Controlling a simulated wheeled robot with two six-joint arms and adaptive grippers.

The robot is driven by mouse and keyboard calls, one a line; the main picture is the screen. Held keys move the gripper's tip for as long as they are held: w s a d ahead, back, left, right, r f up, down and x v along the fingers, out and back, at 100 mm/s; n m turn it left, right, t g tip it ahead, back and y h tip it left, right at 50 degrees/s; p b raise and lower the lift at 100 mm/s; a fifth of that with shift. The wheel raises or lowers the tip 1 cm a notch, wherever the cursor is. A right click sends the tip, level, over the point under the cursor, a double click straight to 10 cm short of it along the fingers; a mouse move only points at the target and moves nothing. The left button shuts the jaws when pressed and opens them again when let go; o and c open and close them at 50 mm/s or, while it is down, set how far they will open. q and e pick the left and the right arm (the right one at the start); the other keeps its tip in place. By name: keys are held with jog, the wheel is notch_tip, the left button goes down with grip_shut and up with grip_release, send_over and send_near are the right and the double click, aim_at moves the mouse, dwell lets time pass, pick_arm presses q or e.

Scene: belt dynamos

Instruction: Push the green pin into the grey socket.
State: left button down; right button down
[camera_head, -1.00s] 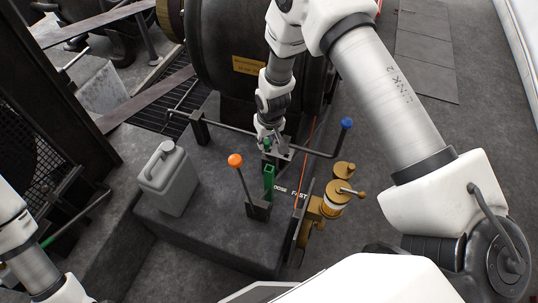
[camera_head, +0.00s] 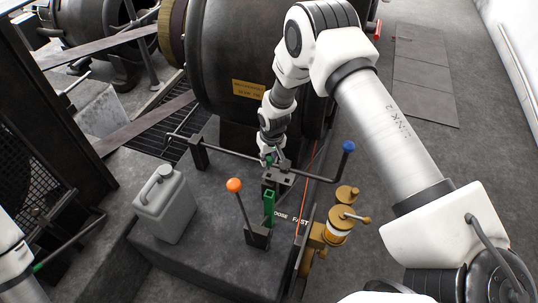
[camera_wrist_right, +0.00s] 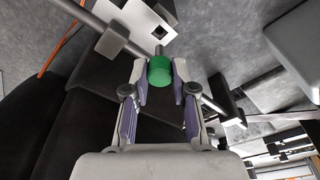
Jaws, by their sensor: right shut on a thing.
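My right gripper (camera_head: 270,162) is at the long dark bar, in the middle of the head view. It is shut on the green pin (camera_head: 267,159). In the right wrist view the pin's round green head (camera_wrist_right: 160,70) sits between the two fingertips, with a grey shank showing beyond it. A grey bracket-like block (camera_head: 284,177) lies just below the gripper at the bar; it looks like the grey socket, but its hole is not clear. I cannot tell whether the pin touches it. My left arm shows at the left edge; its gripper is out of view.
An orange-knobbed lever (camera_head: 234,186) and a blue-knobbed bar (camera_head: 348,147) are close by. A grey jug (camera_head: 163,207) stands left; brass fittings (camera_head: 340,221) sit right. A big dark drum (camera_head: 245,60) is behind.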

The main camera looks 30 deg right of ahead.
aim_at(269, 166)
notch_tip(269, 166, down, 2)
jog(key=shift+f+b, duration=0.1)
jog(key=shift+b, duration=0.35)
jog(key=shift+p, duration=0.5)
dwell(1.0)
jog(key=shift+f+b, duration=1.25)
jog(key=shift+f, duration=0.7)
jog(key=c, duration=0.9)
grip_release()
jog(key=shift+o, duration=0.2)
jog(key=shift+r, duration=0.15)
notch_tip(269, 166, up, 12)
jog(key=s, duration=0.1)
jog(key=shift+s+f, duration=0.2)
jog(key=shift+s, duration=0.2)
